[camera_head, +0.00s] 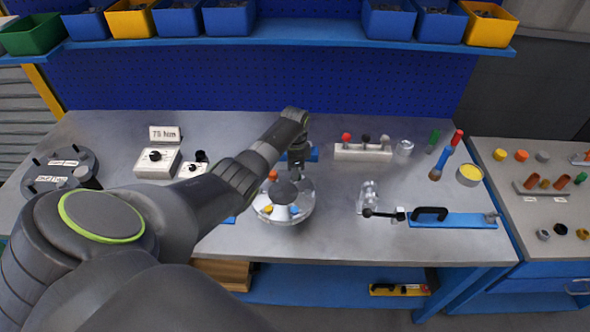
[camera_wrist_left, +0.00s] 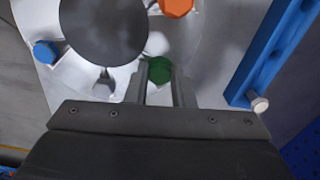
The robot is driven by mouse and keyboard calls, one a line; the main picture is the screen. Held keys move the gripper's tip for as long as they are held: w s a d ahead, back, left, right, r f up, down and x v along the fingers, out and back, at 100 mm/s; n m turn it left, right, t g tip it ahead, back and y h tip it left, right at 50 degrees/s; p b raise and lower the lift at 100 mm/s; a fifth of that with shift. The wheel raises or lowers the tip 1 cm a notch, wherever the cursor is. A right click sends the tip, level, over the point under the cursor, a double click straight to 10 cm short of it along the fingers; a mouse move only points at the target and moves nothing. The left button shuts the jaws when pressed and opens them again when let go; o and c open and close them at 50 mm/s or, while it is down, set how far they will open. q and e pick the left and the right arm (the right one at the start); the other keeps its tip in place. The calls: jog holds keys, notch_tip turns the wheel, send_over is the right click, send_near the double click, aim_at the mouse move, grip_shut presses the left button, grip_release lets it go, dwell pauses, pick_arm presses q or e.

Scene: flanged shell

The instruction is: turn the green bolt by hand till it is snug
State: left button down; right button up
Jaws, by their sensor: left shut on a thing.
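The flanged shell (camera_head: 268,212) is a round silvery piece with a dark domed centre (camera_head: 286,192), standing on the bench. In the left wrist view, the green bolt (camera_wrist_left: 159,70) shows its hexagonal head between the two fingers of my left gripper (camera_wrist_left: 160,88), which is shut on it. An orange bolt (camera_wrist_left: 176,5) and a blue bolt (camera_wrist_left: 46,52) sit on the flange; they also show in the head view. In the head view my left gripper (camera_head: 297,165) reaches down at the far side of the shell, and the green bolt is hidden. My right gripper is not in view.
A blue bar (camera_wrist_left: 275,50) lies close beside the shell. A blue tool with a black handle (camera_head: 452,219) lies to the right, with a clear glass-like piece (camera_head: 368,195) near it. A rack with coloured knobs (camera_head: 362,151) stands behind. The bench front between them is clear.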

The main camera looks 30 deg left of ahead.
pick_arm(q)
jog(key=shift+w+a+r+m, duration=0.1)
jog(key=shift+w+r+m, duration=0.3)
jog(key=shift+m, duration=0.2)
jog(key=c, duration=1.5)
grip_release()
jog(key=shift+s, duration=0.1)
jog(key=shift+o, duration=1.3)
jog(key=shift+s, duration=0.1)
jog(key=shift+s+f, duration=0.1)
